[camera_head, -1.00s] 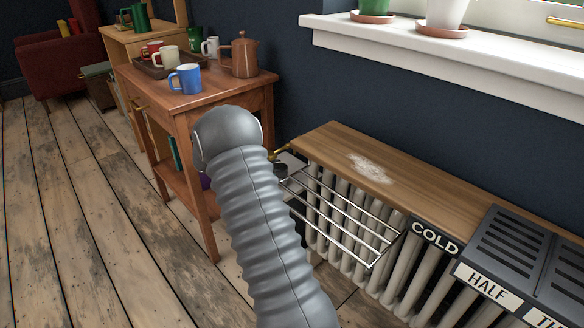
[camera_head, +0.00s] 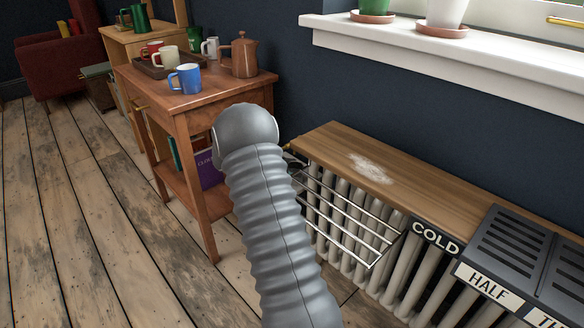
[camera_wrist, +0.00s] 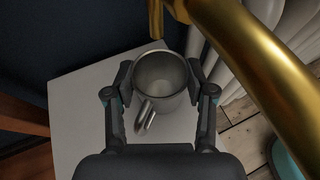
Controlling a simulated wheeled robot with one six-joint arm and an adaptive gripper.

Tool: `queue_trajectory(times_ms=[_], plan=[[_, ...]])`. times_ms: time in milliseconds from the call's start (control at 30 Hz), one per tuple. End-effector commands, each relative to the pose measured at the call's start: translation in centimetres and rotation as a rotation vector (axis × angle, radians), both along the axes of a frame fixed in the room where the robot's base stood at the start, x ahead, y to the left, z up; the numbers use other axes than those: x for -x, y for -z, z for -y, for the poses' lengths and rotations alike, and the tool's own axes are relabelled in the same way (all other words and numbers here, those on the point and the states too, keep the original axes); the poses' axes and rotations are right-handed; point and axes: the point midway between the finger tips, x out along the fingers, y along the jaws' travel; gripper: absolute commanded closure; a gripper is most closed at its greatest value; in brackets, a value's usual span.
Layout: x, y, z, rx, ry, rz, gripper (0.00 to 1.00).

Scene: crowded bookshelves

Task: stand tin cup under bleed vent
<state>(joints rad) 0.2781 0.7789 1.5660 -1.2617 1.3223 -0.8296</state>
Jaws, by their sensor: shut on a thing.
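The tin cup (camera_wrist: 160,90) is a plain grey metal cup, seen from above in the wrist view. Its handle points toward the bottom of the picture. My gripper (camera_wrist: 160,74) is shut on the cup, one finger on each side. The cup is over a pale square surface (camera_wrist: 75,110); I cannot tell whether it touches it. Brass fittings (camera_wrist: 158,18), likely the bleed vent, come down just beyond the cup's rim. In the head view my own arm hides the gripper and cup; a bit of brass (camera_head: 292,150) shows at the radiator's end.
A thick brass pipe (camera_wrist: 255,55) crosses close on the right. The radiator (camera_head: 350,225) has a wooden top (camera_head: 345,160) and a wire rack (camera_head: 345,215) in front. A wooden side table (camera_head: 190,108) with mugs stands behind my arm. A teal rounded thing (camera_wrist: 287,160) is at lower right.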

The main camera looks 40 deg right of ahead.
Motion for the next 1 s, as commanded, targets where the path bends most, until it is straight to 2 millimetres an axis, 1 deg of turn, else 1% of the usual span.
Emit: queue_trajectory(times_ms=[33, 67, 100, 400, 533, 667, 1000], plan=[[0.0, 0.0, 0.0, 0.0, 0.0, 0.0, 0.38], [0.0, 0.0, 0.0, 0.0, 0.0, 0.0, 0.3], [0.0, 0.0, 0.0, 0.0, 0.0, 0.0, 0.21], [0.0, 0.0, 0.0, 0.0, 0.0, 0.0, 0.21], [-0.1, -0.6, -0.2, 0.0, -0.001, 0.001, 0.21], [-0.7, -1.2, -1.8, 0.0, -0.002, 0.002, 0.21], [-2.5, -3.8, -7.7, 0.0, -0.003, 0.001, 0.21]])
